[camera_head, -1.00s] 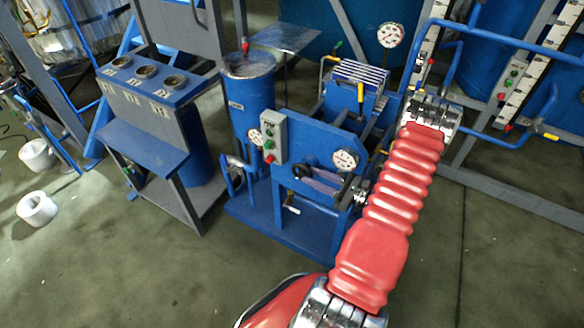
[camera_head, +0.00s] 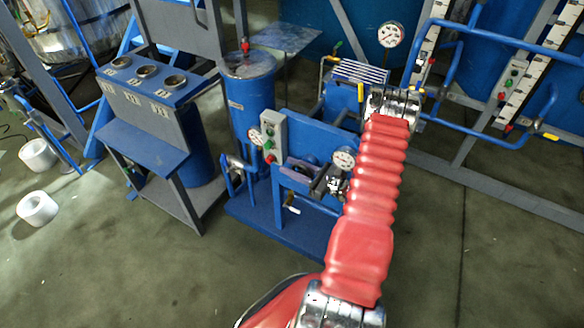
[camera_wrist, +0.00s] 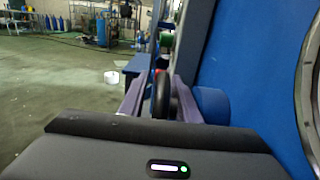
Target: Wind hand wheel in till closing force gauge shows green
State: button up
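The black hand wheel (camera_wrist: 161,98) shows edge-on in the wrist view, between the two purple fingers of my gripper (camera_wrist: 160,92). A narrow gap seems to remain on each side of it, so my gripper looks open around the wheel. In the head view my gripper (camera_head: 297,171) is at the front of the blue press, where it and my wrist largely hide the wheel. A round white gauge (camera_head: 344,158) sits on the press front, just above my wrist. Its needle and any green zone are too small to read.
A grey button box (camera_head: 273,135) stands left of the wheel, with a smaller gauge (camera_head: 255,137) beside it. In the wrist view a blue cylinder (camera_wrist: 212,105) is close to the right finger. A large gauge rim (camera_wrist: 306,92) is at the right edge. Open floor lies in front.

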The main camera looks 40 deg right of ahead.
jog(key=shift+c, duration=0.5)
grip_shut()
jog(key=shift+s+r+t+y, duration=0.1)
jog(key=shift+r+t+y, duration=0.15)
jog(key=shift+t, duration=0.4)
jog(key=shift+s+r+t+y, duration=0.1)
jog(key=shift+r+t+y, duration=0.15)
jog(key=shift+t, duration=0.4)
jog(key=shift+o, duration=0.5)
grip_release()
